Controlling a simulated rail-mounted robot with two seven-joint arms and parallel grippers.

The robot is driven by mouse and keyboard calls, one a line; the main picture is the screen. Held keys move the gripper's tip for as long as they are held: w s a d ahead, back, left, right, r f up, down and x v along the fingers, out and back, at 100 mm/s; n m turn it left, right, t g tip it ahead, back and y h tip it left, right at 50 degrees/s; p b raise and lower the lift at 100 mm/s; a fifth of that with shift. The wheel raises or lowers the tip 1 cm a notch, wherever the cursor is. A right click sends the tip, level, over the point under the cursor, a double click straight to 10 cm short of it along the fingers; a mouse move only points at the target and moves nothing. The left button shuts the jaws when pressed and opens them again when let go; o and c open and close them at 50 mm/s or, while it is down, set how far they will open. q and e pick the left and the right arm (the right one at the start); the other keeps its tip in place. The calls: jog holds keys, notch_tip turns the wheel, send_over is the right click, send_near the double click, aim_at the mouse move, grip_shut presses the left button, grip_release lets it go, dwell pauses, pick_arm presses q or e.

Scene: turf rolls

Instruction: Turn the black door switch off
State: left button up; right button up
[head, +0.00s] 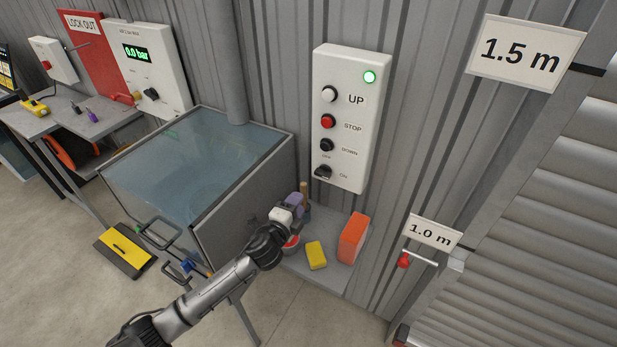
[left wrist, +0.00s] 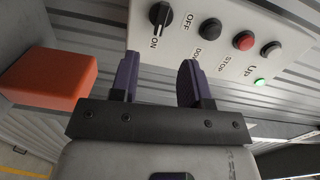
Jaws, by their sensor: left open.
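The black door switch (head: 323,172) is a rotary knob at the bottom of a white control box (head: 350,115) on the corrugated wall. It also shows at the top of the left wrist view (left wrist: 161,15), with its handle toward the ON label and OFF to the right. The green lamp (head: 369,77) on the box is lit. My left gripper (head: 294,199) is below and left of the switch, apart from it. In the left wrist view its purple fingers (left wrist: 157,68) are spread with nothing between them. My right gripper is not in view.
An orange block (head: 353,237), a yellow block (head: 316,255) and a red-and-white container (head: 291,243) sit on a shelf below the box. A glass-walled water tank (head: 200,165) stands left. A shutter (head: 550,210) and a red-handled lever (head: 403,261) are right.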

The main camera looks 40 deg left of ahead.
aim_at(321, 176)
pick_arm(q)
jog(key=shift+m+h, duration=0.4)
jog(key=shift+m, duration=0.3)
jog(key=x, duration=0.9)
jog(key=b+x, duration=0.1)
jog(key=x, duration=0.3)
jog(key=shift+w+d+r, duration=0.25)
jog(key=shift+w+r, duration=0.1)
jog(key=shift+w, duration=0.1)
jog(key=shift+c, duration=0.4)
grip_shut()
